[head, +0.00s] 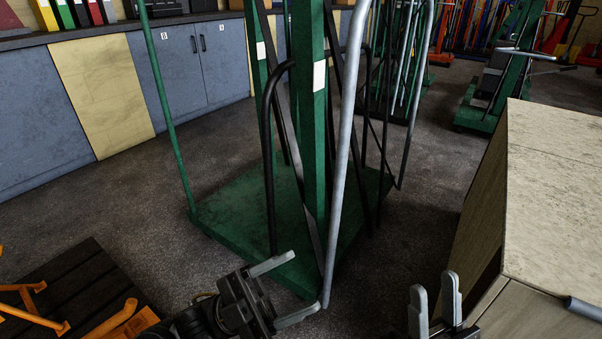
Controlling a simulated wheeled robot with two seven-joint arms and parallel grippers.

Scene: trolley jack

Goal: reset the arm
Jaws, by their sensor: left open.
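A tall green trolley jack frame (313,150) stands upright on a flat green base (235,205). A long silver bar (343,170) slants down in front of it, its lower end close to my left gripper. A bent black bar (268,150) stands beside the green post. Which bar is the arm, I cannot tell. My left gripper (304,282) is open at the base's front edge, fingers pointing right; whether a finger touches the silver bar is unclear. My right gripper (434,285) points up, fingers apart and nothing between them, right of the base.
A pale-topped bench (555,190) stands close on the right. Orange metal parts (40,310) lie over a dark slatted platform (75,285) at lower left. Blue-grey cabinets (185,70) line the back left. Similar green equipment (490,90) stands behind. Dark floor is clear at left of the base.

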